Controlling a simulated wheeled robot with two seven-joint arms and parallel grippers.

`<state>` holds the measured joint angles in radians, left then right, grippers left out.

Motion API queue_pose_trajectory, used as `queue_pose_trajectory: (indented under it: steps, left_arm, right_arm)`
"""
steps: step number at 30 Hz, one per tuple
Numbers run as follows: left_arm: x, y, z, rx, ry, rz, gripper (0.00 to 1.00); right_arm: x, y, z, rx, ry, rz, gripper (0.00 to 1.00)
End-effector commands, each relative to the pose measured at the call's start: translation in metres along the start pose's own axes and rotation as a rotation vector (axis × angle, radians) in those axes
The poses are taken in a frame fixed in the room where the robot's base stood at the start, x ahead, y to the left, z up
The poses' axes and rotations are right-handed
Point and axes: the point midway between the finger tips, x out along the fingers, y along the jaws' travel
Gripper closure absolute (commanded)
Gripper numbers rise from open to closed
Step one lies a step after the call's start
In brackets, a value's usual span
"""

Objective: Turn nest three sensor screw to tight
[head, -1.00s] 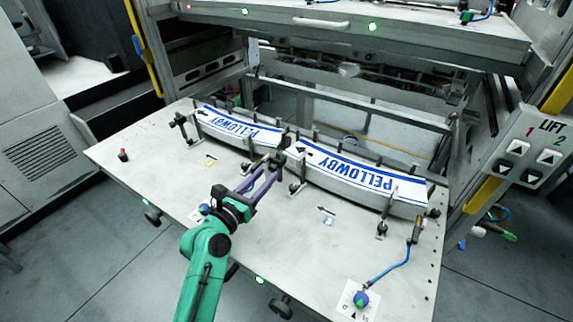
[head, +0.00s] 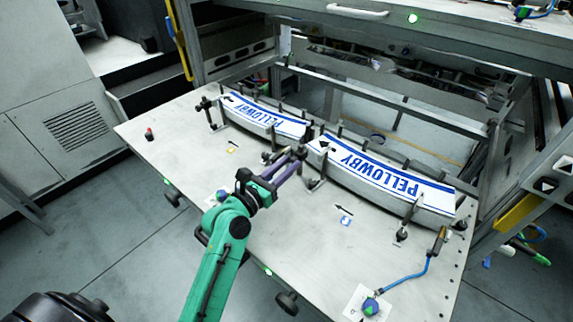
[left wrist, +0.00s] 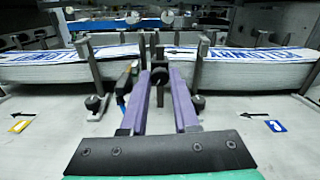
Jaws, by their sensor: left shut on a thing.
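My left gripper (head: 297,156) reaches in from the left to the gap between two stacks of printed labels. In the left wrist view its two purple fingers (left wrist: 160,84) are shut on a small dark screw (left wrist: 159,68) on a dark upright post in that gap. The fingertips hide part of the screw, and I cannot read how tight it is. The left label stack (head: 265,118) and right label stack (head: 380,180) stand between metal posts at the table's back. My right gripper is not in view.
The pale metal table (head: 200,160) is mostly bare in front. A blue knob with a cable (head: 371,306) sits at the front right. A small red-topped piece (head: 149,134) stands at the left. A blue tag (head: 345,221) lies before the right stack. A shelf overhangs the back.

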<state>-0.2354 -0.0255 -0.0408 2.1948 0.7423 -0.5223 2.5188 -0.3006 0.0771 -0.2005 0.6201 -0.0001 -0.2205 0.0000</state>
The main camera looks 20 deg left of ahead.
Motion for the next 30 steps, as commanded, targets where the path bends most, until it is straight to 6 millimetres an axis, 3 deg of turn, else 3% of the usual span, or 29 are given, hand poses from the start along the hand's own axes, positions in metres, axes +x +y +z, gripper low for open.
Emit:
queue_pose_trajectory:
  steps: [8,30]
  left_arm:
    - [0.000,-0.001,0.002,0.162,0.003,-0.001,1.00]
    - [0.000,-0.002,0.001,0.858,0.001,-0.001,1.00]
  right_arm:
    - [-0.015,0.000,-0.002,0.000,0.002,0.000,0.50]
    - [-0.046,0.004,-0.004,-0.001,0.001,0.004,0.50]
